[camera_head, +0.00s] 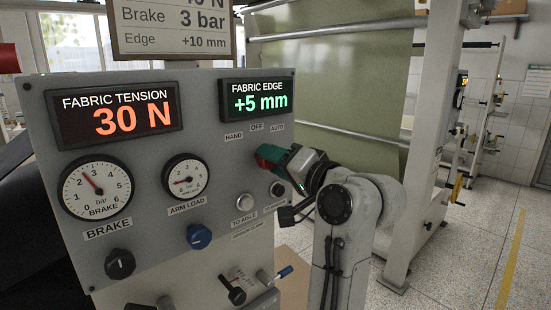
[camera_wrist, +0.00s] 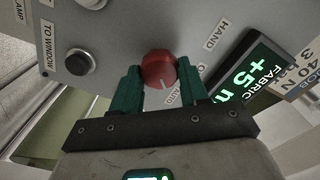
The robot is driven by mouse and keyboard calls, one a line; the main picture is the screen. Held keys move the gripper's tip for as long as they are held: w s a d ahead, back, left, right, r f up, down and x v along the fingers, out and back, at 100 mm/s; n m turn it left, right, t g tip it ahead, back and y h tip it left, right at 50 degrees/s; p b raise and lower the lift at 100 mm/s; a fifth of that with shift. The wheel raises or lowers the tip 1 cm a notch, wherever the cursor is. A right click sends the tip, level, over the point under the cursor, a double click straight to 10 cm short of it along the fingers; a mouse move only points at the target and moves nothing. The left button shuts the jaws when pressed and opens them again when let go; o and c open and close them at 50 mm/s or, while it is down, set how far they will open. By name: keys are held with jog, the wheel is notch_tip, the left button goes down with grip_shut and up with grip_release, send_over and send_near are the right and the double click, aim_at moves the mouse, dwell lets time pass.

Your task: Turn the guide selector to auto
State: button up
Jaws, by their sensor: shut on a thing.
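The guide selector is a red round knob (camera_head: 267,155) on the grey panel, below the HAND, OFF and AUTO labels. In the wrist view the red knob (camera_wrist: 158,68) sits between the two green fingers of my gripper (camera_wrist: 159,72), which are shut on it from both sides. A pale mark shows on the knob's lower face, on the side towards the partly hidden AUTO label (camera_wrist: 174,97). The HAND label (camera_wrist: 215,36) is clear in the wrist view. In the head view my gripper (camera_head: 279,158) covers part of the knob, so its pointer is hidden there.
The fabric edge display (camera_head: 255,101) reads +5 mm and the tension display (camera_head: 118,115) reads 30 N. Round push buttons (camera_head: 244,202), a blue knob (camera_head: 199,237) and a black knob (camera_head: 120,263) stand out from the panel below. Green fabric (camera_head: 340,90) hangs behind.

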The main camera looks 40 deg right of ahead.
dwell(0.4)
jog(key=o, duration=1.1)
jog(key=shift+c, duration=0.2)
